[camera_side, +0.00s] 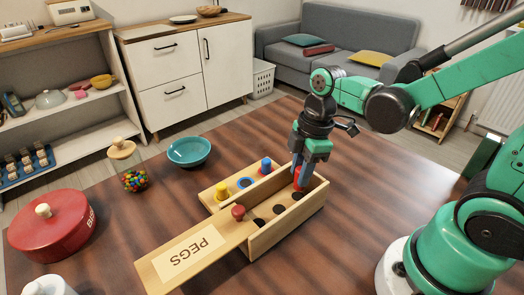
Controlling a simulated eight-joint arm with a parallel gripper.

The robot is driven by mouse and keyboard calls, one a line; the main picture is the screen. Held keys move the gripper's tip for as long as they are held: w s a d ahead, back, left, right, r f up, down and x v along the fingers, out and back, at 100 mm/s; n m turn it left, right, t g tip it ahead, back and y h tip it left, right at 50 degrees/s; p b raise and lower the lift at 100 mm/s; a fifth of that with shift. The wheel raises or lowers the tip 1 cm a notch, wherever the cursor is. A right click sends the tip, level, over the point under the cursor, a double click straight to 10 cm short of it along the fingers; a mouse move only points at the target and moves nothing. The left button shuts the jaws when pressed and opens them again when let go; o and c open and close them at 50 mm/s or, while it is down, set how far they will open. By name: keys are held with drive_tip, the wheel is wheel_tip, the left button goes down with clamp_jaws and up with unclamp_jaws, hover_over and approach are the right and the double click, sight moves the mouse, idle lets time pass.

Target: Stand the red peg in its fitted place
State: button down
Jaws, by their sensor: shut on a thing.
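My gripper (299,170) is shut on the red peg (299,177), at the right end of the wooden pegs box (290,226). The fingers cover part of the peg. I cannot tell whether its lower end is clear of the box. A wooden board (209,199) lies behind the box. It carries a yellow peg (221,191), an empty blue ring (245,183) and a blue peg (266,166), both pegs upright. No red-marked place shows clearly; the board's right end is hidden behind my gripper and the box.
The box's lid (190,256), marked PEGS and with a red knob (238,211), sticks out to the front left. Dark round holes (279,209) show inside the box. A teal bowl (189,151), candy jar (134,180) and red pot (50,228) stand to the left.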

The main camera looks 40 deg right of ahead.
sight(298, 188)
drive_tip(key=shift+f, duration=1.9)
drive_tip(key=shift+f, duration=0.1)
drive_tip(key=c, duration=0.9)
unclamp_jaws()
drive_tip(key=r+m+t, duration=0.1)
drive_tip(key=r+m, duration=0.2)
drive_tip(key=r+m+t+h, duration=0.1)
drive_tip(key=r+m+t, duration=0.1)
drive_tip(key=r+m, duration=0.2)
drive_tip(key=d+r+m+t, duration=0.1)
drive_tip(key=r+m+t, duration=0.1)
drive_tip(key=r+m, duration=0.1)
drive_tip(key=shift+r+m, duration=0.3)
drive_tip(key=shift+r, duration=0.15)
drive_tip(key=shift+w+a+m+t+h, duration=0.15)
drive_tip(key=shift+m+t+h, duration=0.15)
drive_tip(key=shift+m+t, duration=0.6)
